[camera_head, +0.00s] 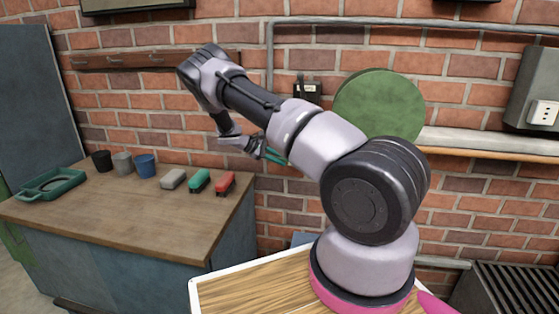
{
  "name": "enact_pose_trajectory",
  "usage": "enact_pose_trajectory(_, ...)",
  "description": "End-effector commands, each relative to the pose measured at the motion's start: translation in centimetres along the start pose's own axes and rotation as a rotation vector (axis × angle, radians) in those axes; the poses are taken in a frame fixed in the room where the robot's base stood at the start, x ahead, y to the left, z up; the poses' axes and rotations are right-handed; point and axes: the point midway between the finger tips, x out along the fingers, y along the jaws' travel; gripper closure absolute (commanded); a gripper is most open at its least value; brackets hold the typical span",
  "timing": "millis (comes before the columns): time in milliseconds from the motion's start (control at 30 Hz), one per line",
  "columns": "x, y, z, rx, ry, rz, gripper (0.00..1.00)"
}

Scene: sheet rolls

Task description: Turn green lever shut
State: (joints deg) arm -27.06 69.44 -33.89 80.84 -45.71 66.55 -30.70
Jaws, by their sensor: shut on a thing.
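The green lever (275,156) is a small teal bar against the brick wall, just left of my forearm. My gripper (262,152) reaches down from my bent arm to the left end of the lever and is shut on it. The lever's right end and its mount are hidden behind my arm, so I cannot tell its full angle.
A large green disc (378,105) and a black switch box (306,92) are by the wall.

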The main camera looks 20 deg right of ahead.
Motion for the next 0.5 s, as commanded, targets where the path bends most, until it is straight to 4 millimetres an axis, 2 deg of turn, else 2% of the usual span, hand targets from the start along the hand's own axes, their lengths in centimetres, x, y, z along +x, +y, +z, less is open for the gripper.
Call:
enact_pose_trajectory(33, 0.11, -0.11, 0.0, -0.002, -0.001, -0.001, 0.66)
enact_pose_trajectory(67, 0.11, -0.11, 0.01, -0.002, -0.001, -0.001, 0.55)
enact_pose_trajectory(100, 0.11, -0.1, 0.0, -0.002, -0.001, -0.001, 0.48)
enact_pose_trajectory(367, 0.04, -0.06, 0.0, -0.001, 0.0, -0.001, 0.48)
enact_pose_trajectory(500, -0.74, -0.04, -0.03, 0.0, 0.001, 0.0, 0.48)
